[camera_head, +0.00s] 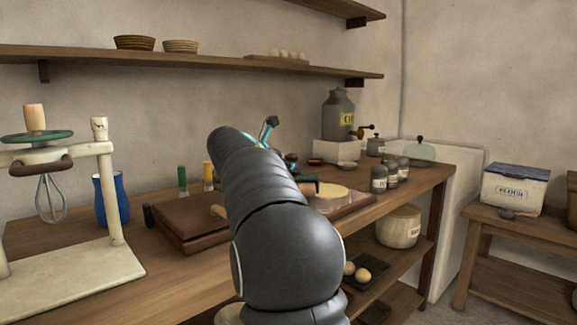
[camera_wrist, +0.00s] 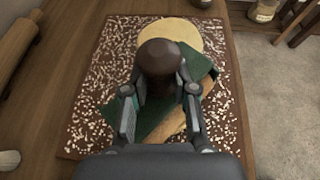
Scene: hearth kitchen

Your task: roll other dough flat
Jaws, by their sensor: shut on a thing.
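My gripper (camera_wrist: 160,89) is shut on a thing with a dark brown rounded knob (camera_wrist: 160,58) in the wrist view. Dark green flat pieces (camera_wrist: 202,62) lie under and beside the knob; I cannot tell whether they belong to it. A round, flat, pale yellow dough (camera_wrist: 183,32) lies just beyond the knob, on a brown board with white flecks (camera_wrist: 110,62). The dough also shows in the head view (camera_head: 330,191). A tan strip (camera_wrist: 208,86) shows under the green, partly hidden. A wooden rolling pin (camera_wrist: 17,42) lies left of the board. In the head view my arm hides most of the gripper.
A pale rounded thing (camera_wrist: 9,159) is cut off at the wrist view's left edge. In the head view, a brown wooden case (camera_head: 185,215), blue jug (camera_head: 111,198) and whisk stand (camera_head: 50,180) stand left of my arm. Small jars (camera_head: 380,178) stand right of the dough.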

